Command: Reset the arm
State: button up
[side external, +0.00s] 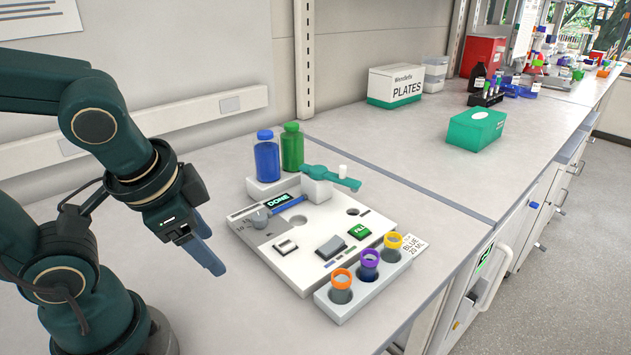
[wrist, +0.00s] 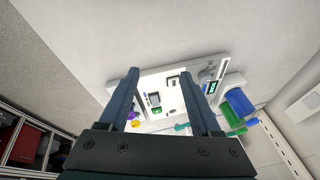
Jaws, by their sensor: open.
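My gripper (side external: 206,253) hangs in the air to the left of the white station board (side external: 296,277), with nothing visible between its fingers. In the wrist view my gripper (wrist: 163,95) is open, its two fingers well apart with the board behind them. The board carries a small screen reading DONE (side external: 278,199), a green FILL button (side external: 360,231) and a grey button (side external: 331,247). A blue bottle (side external: 267,160) and a green bottle (side external: 292,148) stand upright at its back.
A white rack (side external: 340,312) at the board's front right holds vials with orange, purple and yellow rings. A label card (side external: 412,248) reads BLUE 20 ML. A green box (side external: 475,130) and a PLATES box (side external: 395,87) stand farther back. Bench space left of the board is clear.

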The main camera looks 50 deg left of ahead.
jog(key=d+r+n+h, duration=0.1)
jog(key=w+d+r+n+t, duration=0.1)
jog(key=shift+d+r+n+t+h, duration=0.25)
jog(key=shift+r+n+t+h, duration=0.05)
jog(key=shift+r+n+h, duration=0.1)
dwell(1.0)
